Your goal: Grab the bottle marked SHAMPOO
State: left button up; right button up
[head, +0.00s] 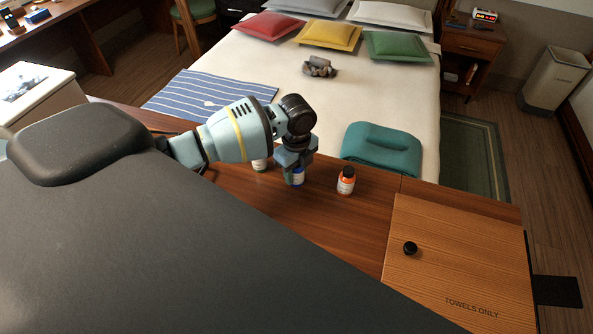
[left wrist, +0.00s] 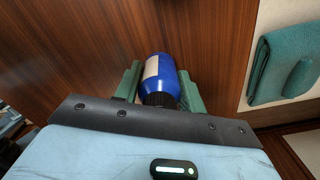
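A blue bottle (head: 298,179) with a pale label stands on the wooden counter under my left gripper (head: 296,164). In the left wrist view the blue bottle (left wrist: 160,72), dark cap towards me, is between the two green fingers (left wrist: 160,88). The fingers are very close to its sides; whether they press on it I cannot tell. An orange bottle (head: 346,182) with a dark cap and white label stands to the right. A pale bottle (head: 260,164) is partly hidden behind my arm on the left. No label is readable. My right gripper is not in view.
A wooden board (head: 455,260) marked TOWELS ONLY, with a black knob (head: 410,248), lies on the right of the counter (head: 325,225). The counter in front of the bottles is clear.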

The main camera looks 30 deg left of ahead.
pick_arm(q)
jog(key=c, duration=0.5)
jog(key=shift+r, duration=0.15)
jog(key=shift+r, duration=0.55)
notch_tip(320, 180, up, 2)
jog(key=shift+r, duration=0.2)
jog(key=s+a, duration=0.1)
jog(key=s, duration=0.4)
jog(key=s+a, duration=0.1)
jog(key=s, duration=0.4)
jog(key=s+a+r, duration=0.1)
jog(key=s, duration=0.4)
jog(key=shift+s+a+r+p, duration=0.1)
jog(key=shift+s+a+p, duration=0.15)
jog(key=shift+s+p, duration=0.15)
